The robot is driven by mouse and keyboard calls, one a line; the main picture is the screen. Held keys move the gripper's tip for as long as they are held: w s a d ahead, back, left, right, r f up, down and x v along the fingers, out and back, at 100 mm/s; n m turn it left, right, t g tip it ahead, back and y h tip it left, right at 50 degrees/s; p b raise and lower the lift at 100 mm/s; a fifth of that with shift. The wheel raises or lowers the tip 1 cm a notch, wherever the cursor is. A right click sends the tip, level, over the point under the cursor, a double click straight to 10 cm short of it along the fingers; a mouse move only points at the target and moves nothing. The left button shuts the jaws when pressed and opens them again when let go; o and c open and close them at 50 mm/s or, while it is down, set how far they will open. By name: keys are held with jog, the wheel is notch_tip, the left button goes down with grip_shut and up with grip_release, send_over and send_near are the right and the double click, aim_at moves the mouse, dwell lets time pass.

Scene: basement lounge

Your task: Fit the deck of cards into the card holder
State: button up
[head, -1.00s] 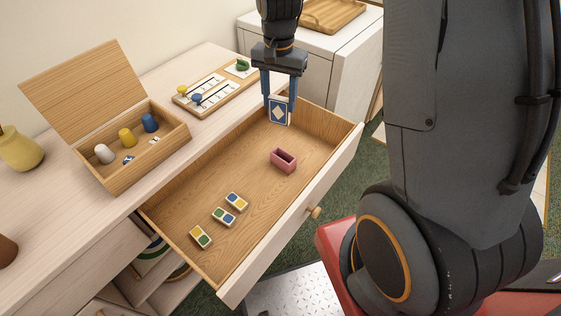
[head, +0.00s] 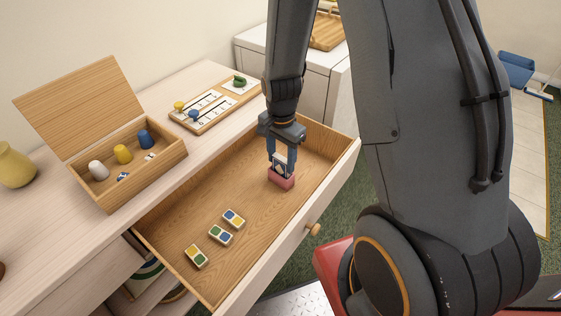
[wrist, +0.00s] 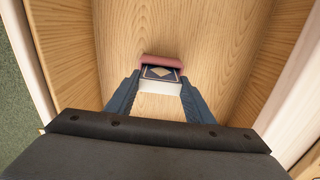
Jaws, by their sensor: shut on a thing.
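The deck of cards (head: 281,159) is white and dark blue with a pale diamond. My gripper (head: 281,165) points down into the open drawer and is shut on the deck, one blue finger on each side. The pink card holder (head: 282,182) stands on the drawer floor right under the deck. In the wrist view, the deck (wrist: 160,77) is between the fingers, and the pink holder (wrist: 162,61) shows just beyond its upper edge. I cannot tell whether the deck's lower end is inside the holder or just above it.
The wooden drawer (head: 185,222) also holds several coloured tiles (head: 221,234) at its left. An open wooden box (head: 160,168) with coloured pegs and a slider board (head: 205,108) stand on the cabinet top. The drawer's middle floor is clear.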

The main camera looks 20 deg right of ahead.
jog(key=shift+f, duration=0.65)
jog(key=shift+f, duration=0.15)
jog(key=o, duration=1.1)
notch_tip(320, 180, up, 12)
jog(key=b, duration=0.1)
jog(key=s+r+n, duration=0.1)
jog(key=s+n, duration=0.3)
jog(key=s+r+n, duration=0.2)
jog(key=s+n, duration=0.2)
jog(key=s+r+n, duration=0.2)
jog(key=s+n, duration=0.1)
jog(key=s, duration=0.2)
jog(key=shift+s+a+n, duration=0.1)
jog(key=shift+a+n, duration=0.15)
jog(key=shift+n, duration=0.15)
